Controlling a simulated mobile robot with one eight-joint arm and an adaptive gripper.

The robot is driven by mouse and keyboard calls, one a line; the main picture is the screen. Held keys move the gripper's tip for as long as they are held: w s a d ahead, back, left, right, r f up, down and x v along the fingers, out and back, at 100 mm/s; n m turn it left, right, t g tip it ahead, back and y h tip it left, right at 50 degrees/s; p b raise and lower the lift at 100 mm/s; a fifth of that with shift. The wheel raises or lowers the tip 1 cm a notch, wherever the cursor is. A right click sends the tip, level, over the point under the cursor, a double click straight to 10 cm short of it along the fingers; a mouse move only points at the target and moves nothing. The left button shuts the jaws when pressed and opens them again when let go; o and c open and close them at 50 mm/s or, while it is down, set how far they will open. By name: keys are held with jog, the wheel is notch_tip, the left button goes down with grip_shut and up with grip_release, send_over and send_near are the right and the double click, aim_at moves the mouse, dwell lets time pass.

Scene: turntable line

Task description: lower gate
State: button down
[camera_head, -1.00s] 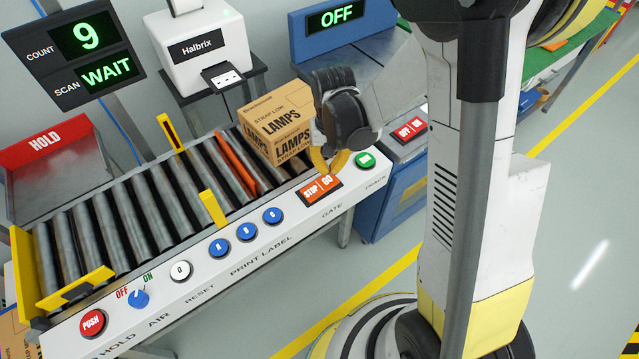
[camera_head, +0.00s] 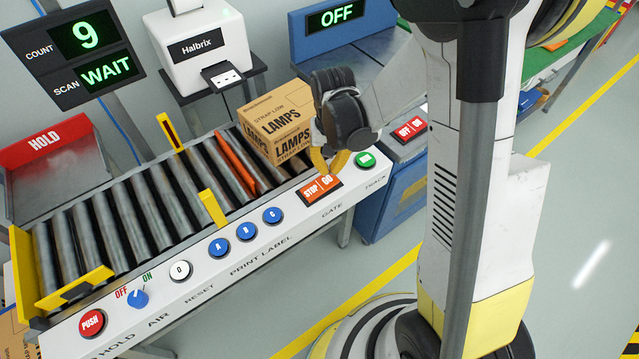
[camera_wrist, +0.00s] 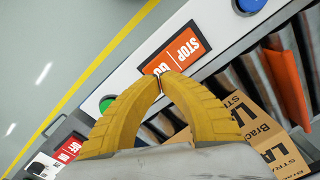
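The orange STOP/GO switch (camera_head: 319,189) sits on the white front rail above the word GATE. In the wrist view the switch (camera_wrist: 184,47) shows its STOP half clearly, while my fingertips overlap its GO end. My gripper (camera_head: 329,168) is over the rail beside the switch, its yellow fingers pointing down. In the wrist view my gripper (camera_wrist: 161,80) has its fingertips together with nothing visible between them. Whether they touch the switch I cannot tell. An orange bar, apparently the gate (camera_head: 236,164), stands up between the rollers, left of the carton.
A LAMPS carton (camera_head: 276,122) rests on the roller conveyor (camera_head: 125,222), close behind my gripper. A green button (camera_head: 365,160) is right of the switch, and blue buttons (camera_head: 246,231) are left. A red OFF/ON switch (camera_head: 409,129) is on the blue machine. Displays read 9, WAIT and OFF.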

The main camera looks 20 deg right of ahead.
aim_at(329, 179)
jog(key=shift+f+b, duration=1.25)
jog(key=shift+f, duration=0.75)
dwell(0.7)
jog(key=shift+r+p, duration=2.5)
jog(key=shift+r, duration=1.05)
jog(key=s+r+n+t, duration=0.1)
jog(key=s+r+t, duration=0.2)
jog(key=s+r, duration=0.3)
jog(key=s+r+n+t, duration=0.1)
jog(key=s+r+t, duration=0.3)
jog(key=r, duration=0.9)
jog(key=s, duration=0.2)
jog(key=shift+s+r, duration=0.15)
jog(key=shift+s, duration=0.2)
